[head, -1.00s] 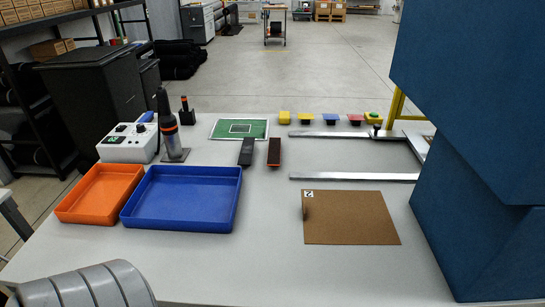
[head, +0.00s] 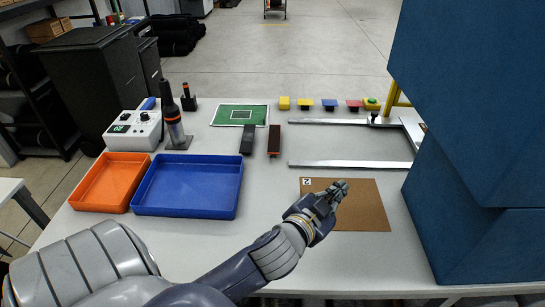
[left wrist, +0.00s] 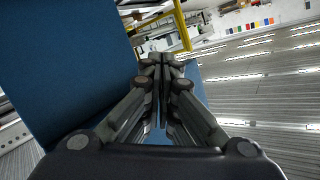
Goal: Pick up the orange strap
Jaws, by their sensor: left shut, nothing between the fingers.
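I cannot make out an orange strap in either view. My left gripper (head: 338,190) is over the brown board (head: 365,212) on the table, with its fingers shut and nothing between them. In the left wrist view the shut fingers (left wrist: 160,62) point toward a large blue surface (left wrist: 65,60) and a yellow frame. The gripper and forearm hide part of the brown board. My right gripper is not in view.
An orange tray (head: 108,183) and a blue tray (head: 188,187) stand at the left. A metal frame (head: 345,164) lies behind the board. Large blue blocks (head: 470,110) close off the right. Dark and reddish-brown blocks (head: 274,140) stand mid-table.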

